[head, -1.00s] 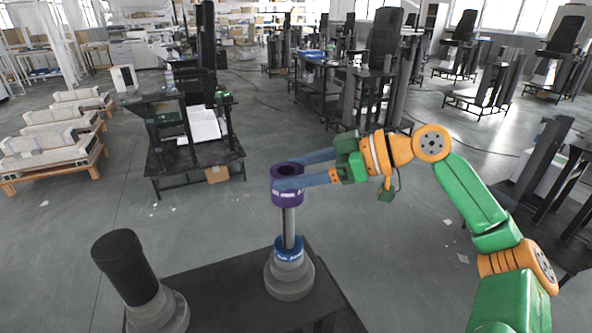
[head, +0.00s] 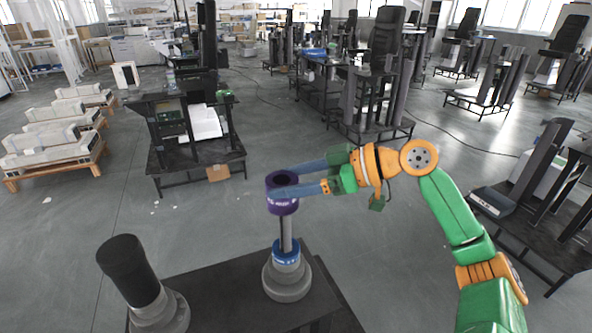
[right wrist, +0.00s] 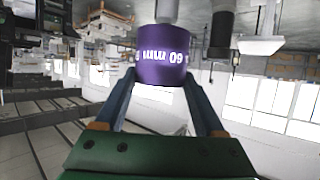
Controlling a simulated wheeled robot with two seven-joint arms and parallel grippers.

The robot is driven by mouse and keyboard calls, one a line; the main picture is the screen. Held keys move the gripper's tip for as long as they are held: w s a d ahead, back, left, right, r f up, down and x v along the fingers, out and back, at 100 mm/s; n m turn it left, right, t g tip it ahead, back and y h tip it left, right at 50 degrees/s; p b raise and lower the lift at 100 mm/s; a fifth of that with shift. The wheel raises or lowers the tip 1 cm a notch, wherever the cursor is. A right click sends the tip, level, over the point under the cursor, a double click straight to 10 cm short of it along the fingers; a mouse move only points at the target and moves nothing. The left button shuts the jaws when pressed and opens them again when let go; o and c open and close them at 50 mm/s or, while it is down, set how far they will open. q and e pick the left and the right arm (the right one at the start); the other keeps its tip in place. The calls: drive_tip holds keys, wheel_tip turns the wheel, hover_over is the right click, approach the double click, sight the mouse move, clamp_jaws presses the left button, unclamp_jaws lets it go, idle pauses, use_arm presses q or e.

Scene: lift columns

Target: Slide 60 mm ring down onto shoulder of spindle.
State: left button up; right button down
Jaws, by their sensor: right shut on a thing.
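A purple ring (head: 283,202) with white lettering is at the upper end of the spindle's thin grey shaft (head: 286,231). My right gripper (head: 290,183) is shut on it, one blue finger on each side. The ring lies well above the spindle's stepped grey base (head: 287,282). A blue ring (head: 286,256) sits low around the spindle, on the base. In the right wrist view the purple ring (right wrist: 165,62) is between the fingers, and the shaft (right wrist: 166,10) shows beyond it. Whether the shaft passes into the bore is hidden. My left gripper is not in view.
The spindle stands on a dark table (head: 235,296). A black-topped cylinder on a grey base (head: 131,270) stands left of it, tilted in the picture. Open floor lies behind the table. A dark cart (head: 195,135) and pallets (head: 50,150) are farther back.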

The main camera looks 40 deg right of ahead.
sight(292, 208)
drive_tip(key=shift+s+d+f+b, duration=0.1)
drive_tip(key=shift+s+d+b, duration=0.25)
drive_tip(key=shift+s, duration=0.05)
drive_tip(key=shift+w+a+f+b, duration=0.2)
drive_tip(key=shift+f+b, duration=0.3)
drive_tip(key=shift+f, duration=0.1)
drive_tip(key=shift+w+a+f+b, duration=0.15)
drive_tip(key=shift+w+f+b, duration=0.05)
drive_tip(key=shift+f+b, duration=0.35)
drive_tip(key=shift+s+d+f+b, duration=0.1)
drive_tip(key=shift+f+b, duration=0.3)
drive_tip(key=shift+f, duration=0.05)
drive_tip(key=shift+s+d+f+b, duration=0.1)
drive_tip(key=shift+f+b, duration=0.25)
drive_tip(key=shift+f, duration=0.05)
wheel_tip(292, 208, down, 2)
drive_tip(key=shift+w+a+f+b, duration=0.1)
drive_tip(key=shift+b, duration=0.95)
drive_tip(key=shift+f+b, duration=2.3)
drive_tip(key=shift+f, duration=0.3)
unclamp_jaws()
drive_tip(key=shift+r, duration=0.1)
